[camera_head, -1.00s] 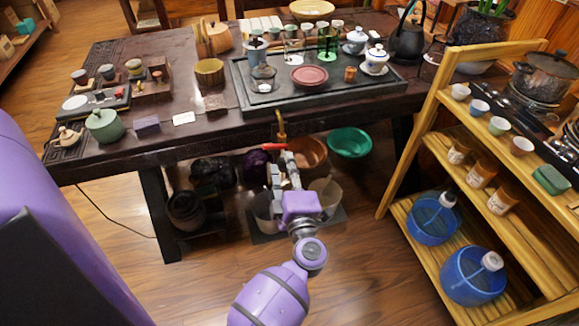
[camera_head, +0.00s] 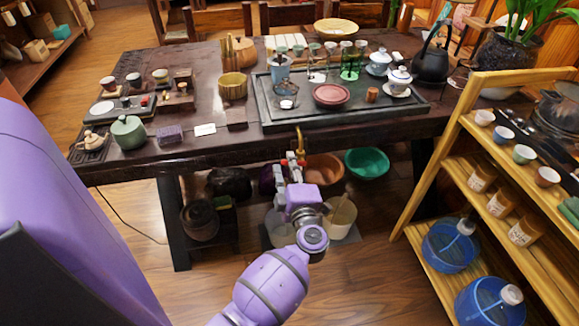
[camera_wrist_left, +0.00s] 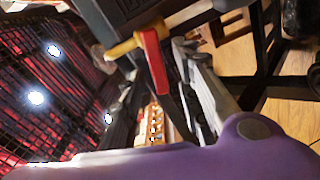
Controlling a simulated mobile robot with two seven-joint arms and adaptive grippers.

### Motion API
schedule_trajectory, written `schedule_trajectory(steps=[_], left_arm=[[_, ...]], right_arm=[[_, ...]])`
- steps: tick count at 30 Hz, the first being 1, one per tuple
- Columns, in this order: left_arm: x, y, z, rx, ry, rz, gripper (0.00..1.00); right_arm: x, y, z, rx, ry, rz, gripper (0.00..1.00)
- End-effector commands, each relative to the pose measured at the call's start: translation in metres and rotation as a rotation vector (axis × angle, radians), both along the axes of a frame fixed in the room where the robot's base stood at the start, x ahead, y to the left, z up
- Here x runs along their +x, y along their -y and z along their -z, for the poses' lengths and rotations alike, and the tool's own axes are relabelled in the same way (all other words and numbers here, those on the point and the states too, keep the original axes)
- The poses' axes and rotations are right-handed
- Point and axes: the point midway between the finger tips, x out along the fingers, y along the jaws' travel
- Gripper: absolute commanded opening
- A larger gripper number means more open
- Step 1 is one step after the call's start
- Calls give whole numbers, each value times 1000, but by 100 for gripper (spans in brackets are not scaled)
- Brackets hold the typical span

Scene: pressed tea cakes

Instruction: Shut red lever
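The red lever (camera_wrist_left: 155,62) is on a brass tap (camera_wrist_left: 124,47) at the table's front edge. In the left wrist view the lever stands nearly upright in the picture, in the space between my gripper's two fingers. In the head view the tap (camera_head: 300,143) hangs below the tabletop edge, and the lever (camera_head: 291,160) is partly hidden by my left gripper (camera_head: 287,171). My left gripper is open, with its fingers on either side of the lever. I cannot tell whether a finger touches it. My right gripper is not in view.
The dark table (camera_head: 180,160) carries a tea tray (camera_head: 265,110), cups and teapots. Below it are a green bowl (camera_head: 367,162), a brown bowl (camera_head: 324,169) and pale buckets (camera_head: 341,217). A wooden shelf (camera_head: 440,152) stands at right. The floor in front is clear.

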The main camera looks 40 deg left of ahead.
Motion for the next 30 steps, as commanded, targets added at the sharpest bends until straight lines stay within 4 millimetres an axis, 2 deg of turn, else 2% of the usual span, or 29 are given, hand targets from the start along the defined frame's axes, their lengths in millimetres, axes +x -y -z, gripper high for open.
schedule_trajectory(steps=[1,8,9,14,24,30], left_arm=[[0,0,0,0,0,0,31],[0,0,0,0,0,0,1],[0,0,0,0,0,0,0],[0,0,1,-7,7,0,0],[-2,0,13,-168,195,0,0],[-1,0,12,-181,210,0,0]], right_arm=[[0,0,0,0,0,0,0],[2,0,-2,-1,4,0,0],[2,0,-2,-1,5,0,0],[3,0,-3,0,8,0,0],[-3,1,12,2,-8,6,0],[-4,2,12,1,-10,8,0]])
